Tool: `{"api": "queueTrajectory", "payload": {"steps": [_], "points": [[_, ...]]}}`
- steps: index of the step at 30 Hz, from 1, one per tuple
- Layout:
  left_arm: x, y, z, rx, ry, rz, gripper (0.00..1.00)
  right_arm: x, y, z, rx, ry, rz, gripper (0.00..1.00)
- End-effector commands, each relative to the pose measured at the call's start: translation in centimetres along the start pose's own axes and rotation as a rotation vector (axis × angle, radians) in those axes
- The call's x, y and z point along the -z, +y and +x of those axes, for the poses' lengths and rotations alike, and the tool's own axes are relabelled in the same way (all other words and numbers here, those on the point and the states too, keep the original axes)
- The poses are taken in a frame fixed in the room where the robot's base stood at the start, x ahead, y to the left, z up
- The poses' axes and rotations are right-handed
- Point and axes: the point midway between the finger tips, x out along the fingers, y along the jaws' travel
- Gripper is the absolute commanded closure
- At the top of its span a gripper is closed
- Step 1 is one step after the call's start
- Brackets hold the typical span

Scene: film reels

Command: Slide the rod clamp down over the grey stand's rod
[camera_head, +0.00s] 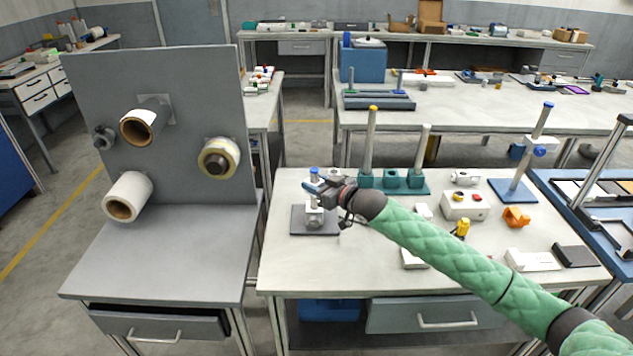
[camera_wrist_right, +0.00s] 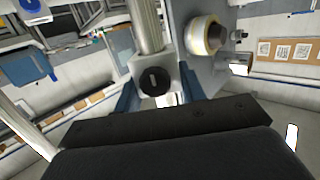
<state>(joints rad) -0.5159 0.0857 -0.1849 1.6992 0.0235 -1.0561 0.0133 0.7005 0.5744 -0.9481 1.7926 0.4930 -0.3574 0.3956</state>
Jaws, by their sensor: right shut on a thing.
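The grey stand (camera_head: 300,226) has a dark flat base at the left of the near table. In the right wrist view, the gripper is shut on a light grey rod clamp (camera_wrist_right: 141,66) with a black knob. A thick metal rod (camera_wrist_right: 149,25) meets the clamp there. Whether the clamp encircles it is unclear. My left gripper is out of view.
A teal rack (camera_head: 405,187) with upright rods stands behind my right arm. A blue-based stand (camera_head: 505,190), a white box with buttons (camera_head: 463,207) and an orange part (camera_head: 516,216) are farther right. A grey panel (camera_head: 200,90) with reels rises at left.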

Motion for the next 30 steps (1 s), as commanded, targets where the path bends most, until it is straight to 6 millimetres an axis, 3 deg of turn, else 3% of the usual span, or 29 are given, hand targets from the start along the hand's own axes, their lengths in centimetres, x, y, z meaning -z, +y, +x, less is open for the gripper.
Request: {"api": "queueTrajectory", "payload": {"steps": [30], "points": [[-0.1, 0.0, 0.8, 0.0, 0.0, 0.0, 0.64, -2.4, 0.0, 0.3, 0.0, 0.001, 0.001, 0.87]]}}
